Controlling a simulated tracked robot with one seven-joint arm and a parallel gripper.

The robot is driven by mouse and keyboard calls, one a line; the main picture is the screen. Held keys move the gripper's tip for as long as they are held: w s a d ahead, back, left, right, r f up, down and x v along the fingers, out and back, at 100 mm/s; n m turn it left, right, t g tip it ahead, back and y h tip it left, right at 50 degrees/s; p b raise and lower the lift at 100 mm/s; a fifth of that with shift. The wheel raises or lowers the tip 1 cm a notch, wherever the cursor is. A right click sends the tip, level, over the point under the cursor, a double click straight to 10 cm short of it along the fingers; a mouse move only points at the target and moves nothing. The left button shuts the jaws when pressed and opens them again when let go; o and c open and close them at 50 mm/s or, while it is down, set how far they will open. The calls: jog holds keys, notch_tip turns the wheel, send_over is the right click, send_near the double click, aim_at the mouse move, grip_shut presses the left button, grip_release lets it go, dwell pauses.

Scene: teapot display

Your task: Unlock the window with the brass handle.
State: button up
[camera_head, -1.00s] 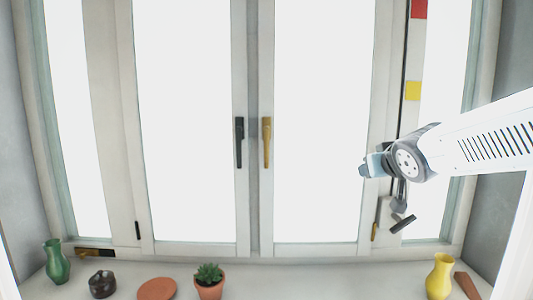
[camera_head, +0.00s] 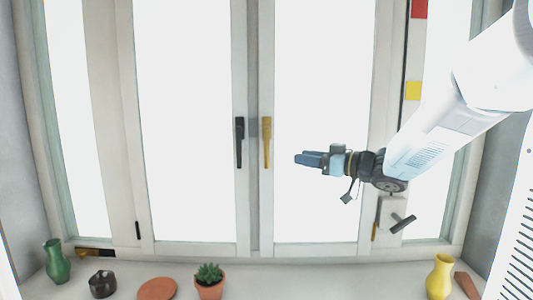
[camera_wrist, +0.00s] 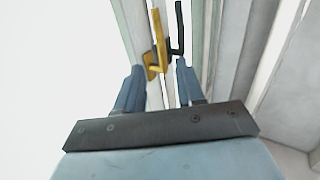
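The brass handle (camera_head: 266,142) hangs straight down on the left edge of the right-hand window sash. A black handle (camera_head: 239,142) hangs beside it on the left-hand sash. My gripper (camera_head: 298,159) is to the right of the brass handle, pointing left at about its lower half, with a gap between them in the head view. In the wrist view, the brass handle (camera_wrist: 157,45) lies beyond the fingertips, roughly between their lines, with the black handle (camera_wrist: 179,30) just right of it. My gripper also shows there (camera_wrist: 158,72), its fingers apart with nothing between them.
The sill holds a green vase (camera_head: 56,262), a dark pot (camera_head: 102,285), a terracotta dish (camera_head: 157,289), a potted plant (camera_head: 209,281) and a yellow vase (camera_head: 440,277). A small lever (camera_head: 403,224) sits on the frame below my arm. The space before the panes is free.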

aim_at(267, 150)
jog(key=x, duration=1.3)
jog(key=shift+w+a, duration=0.1)
jog(key=shift+a, duration=0.05)
grip_shut()
